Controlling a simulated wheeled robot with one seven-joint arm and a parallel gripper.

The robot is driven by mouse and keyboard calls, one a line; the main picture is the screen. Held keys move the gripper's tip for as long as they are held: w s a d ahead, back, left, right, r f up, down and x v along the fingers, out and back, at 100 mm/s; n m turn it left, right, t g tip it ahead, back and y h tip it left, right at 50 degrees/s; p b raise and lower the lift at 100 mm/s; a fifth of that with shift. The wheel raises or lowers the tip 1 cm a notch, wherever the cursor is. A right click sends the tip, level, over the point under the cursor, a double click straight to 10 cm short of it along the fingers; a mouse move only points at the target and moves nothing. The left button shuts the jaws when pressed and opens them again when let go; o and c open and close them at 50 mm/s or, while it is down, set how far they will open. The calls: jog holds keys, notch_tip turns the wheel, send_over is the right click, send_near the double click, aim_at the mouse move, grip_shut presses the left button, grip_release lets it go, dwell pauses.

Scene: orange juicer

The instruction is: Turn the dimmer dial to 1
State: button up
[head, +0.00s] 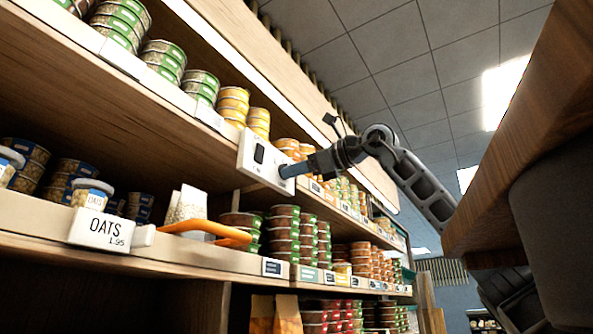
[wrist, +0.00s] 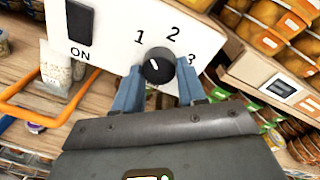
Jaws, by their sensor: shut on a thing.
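The dimmer dial (wrist: 158,66) is a round black knob on a white panel (wrist: 115,25), marked 1, 2 and 3 around it. Its short white mark lies left of centre and appears to slant up and left, toward the 1 side; the exact setting is too small to tell. My gripper (wrist: 158,85) has one blue finger on each side of the dial and is shut on it. In the head view my gripper (head: 287,171) reaches the white panel (head: 248,162) from the right and hides the dial.
A black switch (wrist: 80,20) marked ON sits left of the dial. An orange handle (head: 205,229) juts out from the shelf below, beside the OATS label (head: 100,229). Stacked cans (head: 285,232) fill the shelves around. A wooden edge (head: 520,130) stands at the right.

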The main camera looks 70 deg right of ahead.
jog(key=shift+n, duration=1.2)
jog(key=o, duration=1.1)
jog(key=shift+c, duration=0.2)
jog(key=b+v, duration=0.2)
jog(key=v, duration=0.6)
